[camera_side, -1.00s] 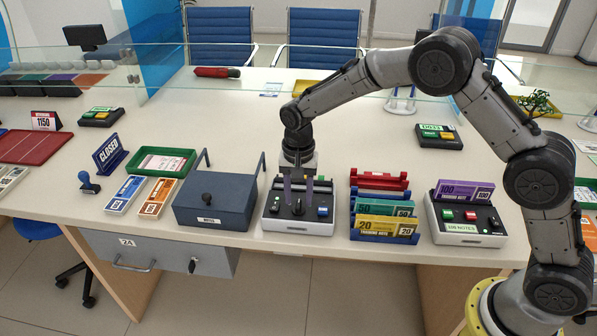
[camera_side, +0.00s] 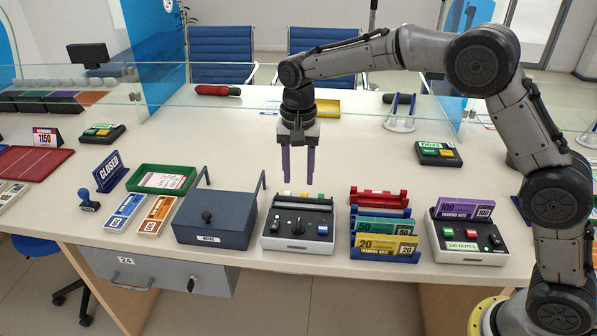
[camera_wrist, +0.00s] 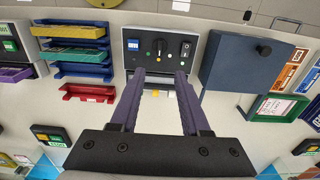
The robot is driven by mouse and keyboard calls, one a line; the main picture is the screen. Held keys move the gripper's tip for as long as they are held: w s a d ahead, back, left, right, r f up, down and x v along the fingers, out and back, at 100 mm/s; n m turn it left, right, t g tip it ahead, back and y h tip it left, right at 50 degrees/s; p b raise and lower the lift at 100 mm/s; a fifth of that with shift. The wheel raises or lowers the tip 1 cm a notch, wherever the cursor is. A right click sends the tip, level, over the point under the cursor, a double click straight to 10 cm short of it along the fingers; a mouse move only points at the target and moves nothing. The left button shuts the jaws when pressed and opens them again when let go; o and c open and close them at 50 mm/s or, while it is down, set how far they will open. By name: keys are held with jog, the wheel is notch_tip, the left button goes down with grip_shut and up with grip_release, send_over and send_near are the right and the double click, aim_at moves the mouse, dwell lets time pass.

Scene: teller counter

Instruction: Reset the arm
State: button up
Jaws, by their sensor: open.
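My gripper (camera_side: 298,166) is open and empty, with two purple fingers pointing down. It hangs in the air above the middle control box (camera_side: 297,246), a grey box with a black top, a black knob and coloured buttons. In the wrist view the gripper (camera_wrist: 161,76) shows its fingers apart, with the control box (camera_wrist: 133,61) beyond the tips. Nothing is between the fingers, and they appear clear of the box.
A dark blue NOTES box (camera_side: 213,222) stands left of the control box. A rack of coloured training notes (camera_side: 384,244) and a second control box (camera_side: 466,248) stand to the right. A glass screen (camera_side: 350,98) crosses behind. The counter behind the boxes has free room.

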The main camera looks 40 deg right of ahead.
jog(key=s+d+r+t, duration=0.1)
jog(key=s+d+r, duration=0.1)
jog(key=r, duration=0.3)
jog(key=s+d+r+t, duration=0.1)
jog(key=d+r, duration=0.1)
jog(key=r, duration=0.3)
jog(key=s+d+r+t, duration=0.1)
jog(key=s+d+r, duration=0.1)
jog(key=s+r, duration=0.3)
jog(key=s+d+r+t, duration=0.1)
jog(key=s+d+r, duration=0.15)
jog(key=s, duration=0.45)
jog(key=s+d+f+n, duration=0.1)
jog(key=s+f+n, duration=0.3)
jog(key=s, duration=0.4)
jog(key=s+d+f+n+t, duration=0.1)
jog(key=s+f+n, duration=0.4)
jog(key=s, duration=0.4)
jog(key=shift+s+d+f+t, duration=0.2)
jog(key=shift+d+t, duration=0.1)
jog(key=shift+d, duration=0.1)
